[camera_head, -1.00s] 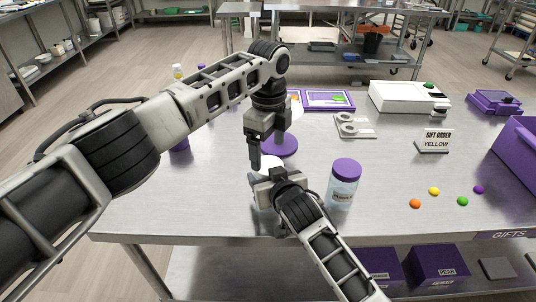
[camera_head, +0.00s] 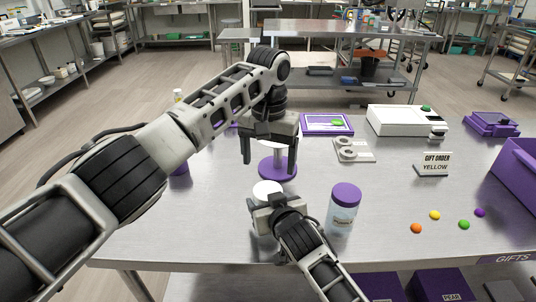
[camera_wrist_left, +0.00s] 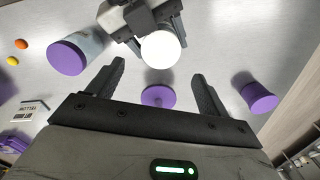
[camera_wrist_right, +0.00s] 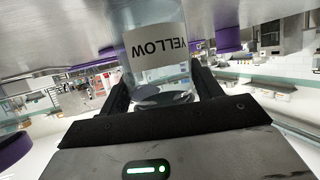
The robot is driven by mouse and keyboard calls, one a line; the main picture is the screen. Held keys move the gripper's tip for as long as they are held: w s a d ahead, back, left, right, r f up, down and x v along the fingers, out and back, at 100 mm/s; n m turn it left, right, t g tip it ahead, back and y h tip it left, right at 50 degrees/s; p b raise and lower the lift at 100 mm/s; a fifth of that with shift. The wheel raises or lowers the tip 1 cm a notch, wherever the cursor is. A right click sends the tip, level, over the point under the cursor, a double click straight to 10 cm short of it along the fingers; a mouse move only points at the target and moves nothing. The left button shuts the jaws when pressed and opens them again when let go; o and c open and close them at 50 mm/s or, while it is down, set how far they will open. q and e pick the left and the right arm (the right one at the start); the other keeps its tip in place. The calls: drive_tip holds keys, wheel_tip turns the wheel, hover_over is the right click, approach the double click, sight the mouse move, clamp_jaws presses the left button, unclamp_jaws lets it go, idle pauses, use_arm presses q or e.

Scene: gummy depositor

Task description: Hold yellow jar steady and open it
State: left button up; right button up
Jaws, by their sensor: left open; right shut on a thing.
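The yellow jar stands upright in my right gripper, its white lid (camera_head: 267,188) on top. Its YELLOW label (camera_wrist_right: 156,48) shows upside down in the right wrist view. My right gripper (camera_head: 274,208) is shut around the jar's body and hides most of it in the head view. My left gripper (camera_head: 268,162) is open and empty, pointing down, its fingers apart above and slightly behind the lid. In the left wrist view the white lid (camera_wrist_left: 160,48) lies ahead of the open fingers (camera_wrist_left: 160,85), not between them.
A purple-lidded jar (camera_head: 343,207) stands close right of my right gripper. A purple round stand (camera_head: 278,170) is just behind the yellow jar. Several coloured gummies (camera_head: 435,215) lie to the right, below the GIFT ORDER YELLOW sign (camera_head: 433,163).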

sight(269, 190)
use_arm(q)
drive_tip(key=n, duration=0.3)
drive_tip(key=shift+r+n, duration=0.2)
drive_tip(key=shift+n, duration=0.1)
drive_tip(key=shift+f, duration=0.15)
wheel_tip(269, 190, down, 8)
drive_tip(key=shift+r, duration=0.2)
drive_tip(key=shift+c, duration=0.3)
drive_tip(key=c, duration=0.9)
drive_tip(key=n, duration=0.2)
drive_tip(key=shift+n, duration=0.4)
drive_tip(key=shift+c, duration=0.2)
drive_tip(key=shift+r, duration=0.1)
